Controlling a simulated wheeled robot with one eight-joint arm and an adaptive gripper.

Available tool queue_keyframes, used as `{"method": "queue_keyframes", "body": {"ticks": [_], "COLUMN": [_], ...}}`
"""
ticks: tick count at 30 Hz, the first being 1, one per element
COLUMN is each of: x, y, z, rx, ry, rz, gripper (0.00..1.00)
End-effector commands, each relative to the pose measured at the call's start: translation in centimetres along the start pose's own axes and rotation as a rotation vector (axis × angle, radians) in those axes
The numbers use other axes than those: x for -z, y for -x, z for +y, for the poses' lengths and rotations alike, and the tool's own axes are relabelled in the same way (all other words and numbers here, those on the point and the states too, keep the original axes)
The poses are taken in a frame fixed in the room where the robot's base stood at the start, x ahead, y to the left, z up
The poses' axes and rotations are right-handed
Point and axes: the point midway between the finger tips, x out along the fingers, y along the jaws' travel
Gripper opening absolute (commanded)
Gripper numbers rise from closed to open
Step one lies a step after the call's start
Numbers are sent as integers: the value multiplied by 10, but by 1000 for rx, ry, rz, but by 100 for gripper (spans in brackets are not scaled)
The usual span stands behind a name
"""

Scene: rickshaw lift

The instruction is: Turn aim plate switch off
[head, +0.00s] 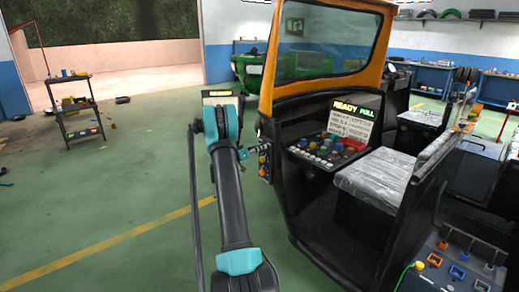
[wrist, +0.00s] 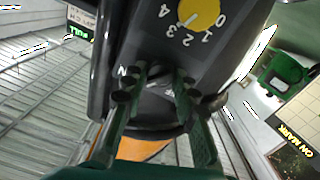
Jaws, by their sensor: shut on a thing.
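In the wrist view my gripper (wrist: 155,84) points at a dark control panel (wrist: 135,40), with one dark green finger on each side of a small black switch knob (wrist: 158,80). The fingers are shut on this knob, which they partly cover. In the head view my arm reaches forward to the cab's left side, where a side panel (head: 265,160) carries small coloured knobs. The fingertips are not clear there.
A yellow dial (wrist: 200,12) with numbers sits near the held knob. The black cab with orange frame (head: 266,85) has a READY FULL screen (head: 352,112), a button console (head: 325,150) and a seat (head: 375,175). A small shelf cart (head: 75,105) stands left; the green floor between is clear.

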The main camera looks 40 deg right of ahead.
Motion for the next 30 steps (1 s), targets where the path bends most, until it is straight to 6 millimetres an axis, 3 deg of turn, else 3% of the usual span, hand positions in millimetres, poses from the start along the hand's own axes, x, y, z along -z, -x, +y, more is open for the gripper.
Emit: {"method": "queue_keyframes", "body": {"ticks": [30], "x": [-1], "y": [1], "z": [-2], "rx": [1], "ry": [899], "rz": [0], "gripper": [0]}}
